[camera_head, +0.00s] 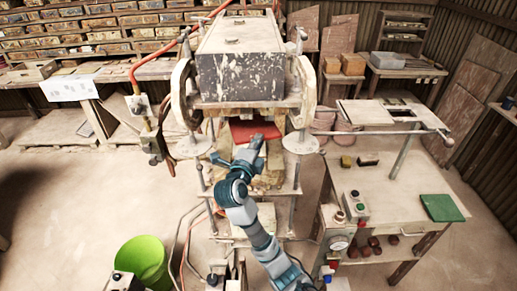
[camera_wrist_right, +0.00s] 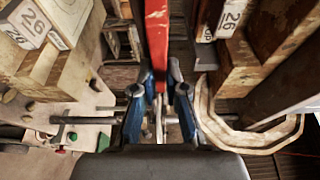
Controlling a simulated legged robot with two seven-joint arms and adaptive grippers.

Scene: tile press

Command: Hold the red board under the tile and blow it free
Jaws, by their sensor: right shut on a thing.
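The red board (camera_head: 254,130) sits level inside the tile press (camera_head: 240,75), below the press's upper block. My right gripper (camera_head: 252,146) reaches into the press from the front and is shut on the board's near edge. In the right wrist view the board (camera_wrist_right: 157,40) shows edge-on as a red strip, running away from between the blue fingers of the gripper (camera_wrist_right: 159,95). The tile cannot be made out; the underside of the upper block is hidden in the head view. My left gripper is not in view.
Round white plates (camera_head: 300,142) flank the press opening. A workbench (camera_head: 385,195) with a control box (camera_head: 355,206) and green board (camera_head: 441,208) stands at right. A lime bucket (camera_head: 143,261) is on the floor at lower left.

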